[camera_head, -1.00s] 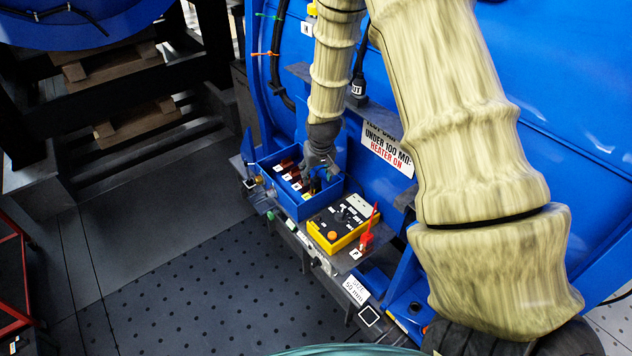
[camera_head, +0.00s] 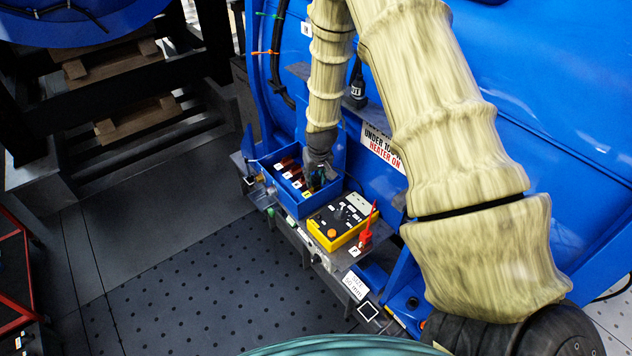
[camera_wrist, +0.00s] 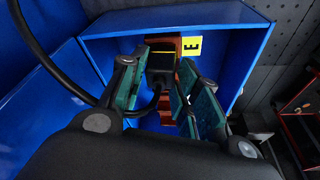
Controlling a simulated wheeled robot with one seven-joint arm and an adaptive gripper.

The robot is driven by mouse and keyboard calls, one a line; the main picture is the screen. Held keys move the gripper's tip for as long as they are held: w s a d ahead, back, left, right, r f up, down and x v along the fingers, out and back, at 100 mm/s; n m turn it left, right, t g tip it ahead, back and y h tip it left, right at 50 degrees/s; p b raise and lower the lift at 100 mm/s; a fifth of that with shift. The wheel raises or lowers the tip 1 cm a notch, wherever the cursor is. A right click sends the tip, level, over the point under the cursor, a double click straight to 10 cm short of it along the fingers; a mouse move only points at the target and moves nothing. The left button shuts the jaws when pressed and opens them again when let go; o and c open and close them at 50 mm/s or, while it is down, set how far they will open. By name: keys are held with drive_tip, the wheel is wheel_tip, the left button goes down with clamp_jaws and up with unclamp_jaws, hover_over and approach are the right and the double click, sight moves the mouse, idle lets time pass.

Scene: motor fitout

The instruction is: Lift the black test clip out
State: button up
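The black test clip (camera_wrist: 160,66) sits on a brown post beside a yellow label "E" (camera_wrist: 190,46), inside the blue box (camera_wrist: 250,70). A black cable bends down from the clip. My gripper (camera_wrist: 166,72) has its green-padded fingers on either side of the clip, left and right, with a narrow gap between them. It looks open; whether a pad touches the clip is hard to tell. In the head view my gripper (camera_head: 318,176) reaches down into the right end of the blue box (camera_head: 290,207), and the clip is mostly hidden there.
A yellow tester (camera_head: 345,236) with an orange knob stands right of the box, with a red pin (camera_head: 367,232) at its corner. A large blue housing (camera_head: 530,90) rises behind. More labelled posts (camera_head: 290,175) stand in the box. Floor in front is clear.

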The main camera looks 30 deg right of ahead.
sight(315, 175)
drive_tip(key=c, duration=0.3)
drive_tip(key=shift+r+b, duration=1.15)
drive_tip(key=shift+r, duration=0.35)
drive_tip(key=s+a+b, duration=0.1)
drive_tip(key=s, duration=0.4)
drive_tip(key=s+r+b, duration=0.1)
drive_tip(key=s+b, duration=0.1)
drive_tip(key=s, duration=0.3)
drive_tip(key=s+a+r+b, duration=0.1)
drive_tip(key=s+b, duration=0.1)
drive_tip(key=s, duration=0.3)
drive_tip(key=shift+s+a, duration=0.3)
drive_tip(key=shift+s, duration=0.1)
